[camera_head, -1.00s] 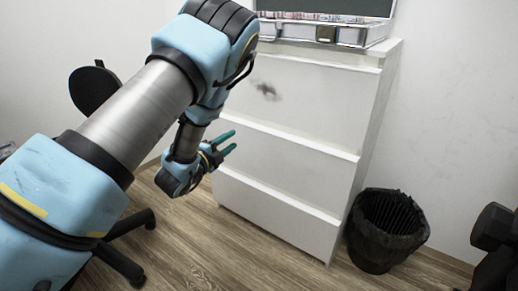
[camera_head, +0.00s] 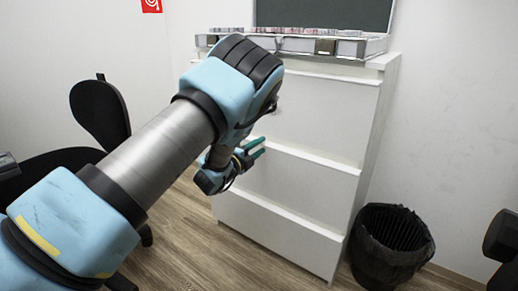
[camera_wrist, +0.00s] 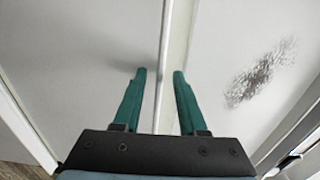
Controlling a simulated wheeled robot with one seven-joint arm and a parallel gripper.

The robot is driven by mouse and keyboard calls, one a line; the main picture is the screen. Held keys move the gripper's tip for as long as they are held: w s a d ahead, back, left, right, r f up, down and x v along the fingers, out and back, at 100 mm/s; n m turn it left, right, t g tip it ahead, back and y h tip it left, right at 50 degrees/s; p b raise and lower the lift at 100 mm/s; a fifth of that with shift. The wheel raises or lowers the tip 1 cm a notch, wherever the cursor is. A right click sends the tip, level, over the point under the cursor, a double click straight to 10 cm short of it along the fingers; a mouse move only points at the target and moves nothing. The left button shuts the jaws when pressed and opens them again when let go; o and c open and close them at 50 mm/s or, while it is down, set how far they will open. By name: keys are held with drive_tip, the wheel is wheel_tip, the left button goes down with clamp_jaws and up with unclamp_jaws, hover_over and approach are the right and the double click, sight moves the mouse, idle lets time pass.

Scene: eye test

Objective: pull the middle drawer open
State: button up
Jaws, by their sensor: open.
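A white chest of drawers (camera_head: 389,95) stands ahead. Its middle drawer (camera_head: 305,181) is shut, its front face in line with the others. A pale lip runs along the drawer's top edge; this lip (camera_wrist: 167,60) shows upright in the wrist view. My gripper (camera_head: 261,147) is open and empty at the left part of that edge. In the wrist view my two green fingertips (camera_wrist: 161,72) lie on either side of the lip, with gaps showing. Whether they touch the front cannot be told. My arm hides the chest's upper left.
An open case (camera_head: 355,47) with bundles lies on top of the chest. The top drawer (camera_wrist: 215,60) bears a dark smudge. A black bin (camera_head: 385,250) stands right of the chest, a black chair (camera_head: 100,112) at left. Some floor is clear in front.

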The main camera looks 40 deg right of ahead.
clamp_jaws()
idle(0.4)
idle(1.1)
